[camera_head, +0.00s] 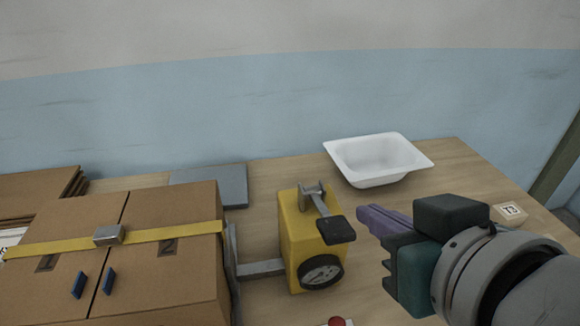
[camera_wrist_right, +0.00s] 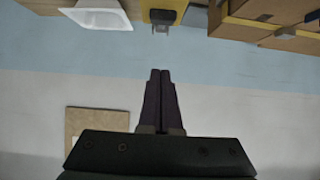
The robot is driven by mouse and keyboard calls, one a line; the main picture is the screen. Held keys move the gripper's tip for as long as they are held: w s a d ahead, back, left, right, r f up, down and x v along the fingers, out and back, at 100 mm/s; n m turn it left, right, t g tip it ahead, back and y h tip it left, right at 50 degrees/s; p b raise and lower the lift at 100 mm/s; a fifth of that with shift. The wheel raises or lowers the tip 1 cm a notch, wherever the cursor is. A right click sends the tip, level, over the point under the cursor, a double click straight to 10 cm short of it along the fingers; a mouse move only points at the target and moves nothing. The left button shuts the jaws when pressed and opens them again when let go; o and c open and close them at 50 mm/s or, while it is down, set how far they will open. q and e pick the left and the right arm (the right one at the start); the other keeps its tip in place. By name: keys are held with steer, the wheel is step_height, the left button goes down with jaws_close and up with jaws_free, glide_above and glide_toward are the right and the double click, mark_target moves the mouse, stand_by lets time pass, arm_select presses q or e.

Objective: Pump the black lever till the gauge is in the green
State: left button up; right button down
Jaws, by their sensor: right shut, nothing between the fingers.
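The black lever (camera_head: 336,229) is a dark pad on a grey metal arm, on top of a yellow pump box (camera_head: 295,239). It slants down toward the front right. The round gauge (camera_head: 321,272) is on the front of the box; its needle and any green zone are too small to read. My right gripper (camera_head: 366,217), with purple fingers, is shut and empty, just right of the lever pad and apart from it. In the right wrist view its closed fingers (camera_wrist_right: 160,98) point toward the wall, and the yellow box (camera_wrist_right: 165,5) shows at the top edge. My left gripper is not in view.
Cardboard boxes (camera_head: 65,228) with a yellow strap (camera_head: 165,234) stand left of the pump, joined by a grey bracket (camera_head: 262,268). A white basin (camera_head: 378,160) is behind. A small marked block (camera_head: 509,213) lies at right. A red knob (camera_head: 337,321) shows at the bottom edge.

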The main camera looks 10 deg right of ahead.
steer(key=shift+a, duration=0.1)
steer(key=shift+w, duration=0.1)
glide_above(339, 233)
steer(key=w, duration=0.2)
steer(key=f, duration=0.5)
steer(key=shift+s+f, duration=0.2)
steer(key=shift+s, duration=0.05)
steer(key=f, duration=0.1)
steer(key=s+f, duration=0.1)
steer(key=shift+f, duration=0.3)
steer(key=shift+s+f, duration=0.2)
steer(key=shift+f, duration=0.3)
